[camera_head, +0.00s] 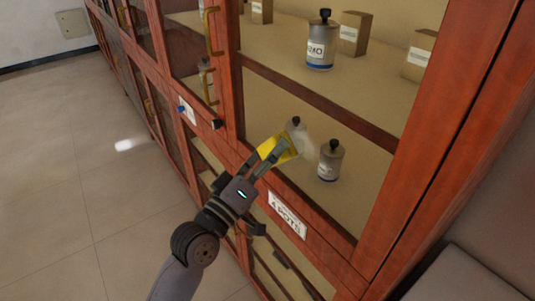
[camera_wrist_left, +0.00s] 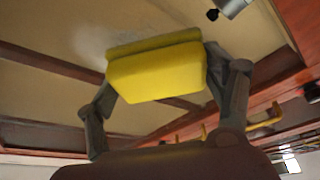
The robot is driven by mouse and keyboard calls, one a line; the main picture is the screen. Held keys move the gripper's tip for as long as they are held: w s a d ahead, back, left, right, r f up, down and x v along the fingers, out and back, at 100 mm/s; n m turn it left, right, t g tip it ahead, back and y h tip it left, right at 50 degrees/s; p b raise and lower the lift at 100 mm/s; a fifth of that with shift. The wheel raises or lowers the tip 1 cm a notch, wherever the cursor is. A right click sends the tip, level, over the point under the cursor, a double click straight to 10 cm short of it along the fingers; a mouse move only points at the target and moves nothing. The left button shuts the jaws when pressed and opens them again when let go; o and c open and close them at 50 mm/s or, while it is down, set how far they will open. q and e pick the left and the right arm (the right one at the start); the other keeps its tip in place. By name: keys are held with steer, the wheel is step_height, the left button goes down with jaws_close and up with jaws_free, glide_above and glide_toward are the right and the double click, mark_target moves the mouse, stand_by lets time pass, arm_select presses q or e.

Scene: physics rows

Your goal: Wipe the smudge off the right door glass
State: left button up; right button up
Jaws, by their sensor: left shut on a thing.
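A yellow sponge (camera_head: 286,149) is held between the fingers of my left gripper (camera_head: 271,153), which is shut on it. The sponge also shows large in the left wrist view (camera_wrist_left: 158,72), with a finger at each end. It is at the lower left part of the right door glass (camera_head: 275,105), touching or very close to it; I cannot tell which. A pale, hazy smudge (camera_head: 308,146) shows on the glass just right of the sponge. It also shows in the left wrist view (camera_wrist_left: 92,40), beyond the sponge's upper left. The sponge may hide part of it. My right gripper is not in view.
The red wooden cabinet has brass handles (camera_head: 207,88) left of this glass. Bottles (camera_head: 330,160) and boxes (camera_head: 354,34) stand on shelves behind the glass. A white label (camera_head: 287,215) is on the rail below. The tiled floor (camera_head: 60,170) at left is clear.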

mark_target(288, 159)
arm_select(q)
steer(key=shift+w+d, duration=0.35)
steer(key=shift+d, duration=0.2)
steer(key=shift+s+d+r+p, duration=0.15)
steer(key=shift+s+d+p, duration=0.45)
steer(key=shift+s+p, duration=0.25)
steer(key=shift+s+d+p, duration=0.35)
steer(key=shift+s+d, duration=0.3)
steer(key=shift+s, duration=0.25)
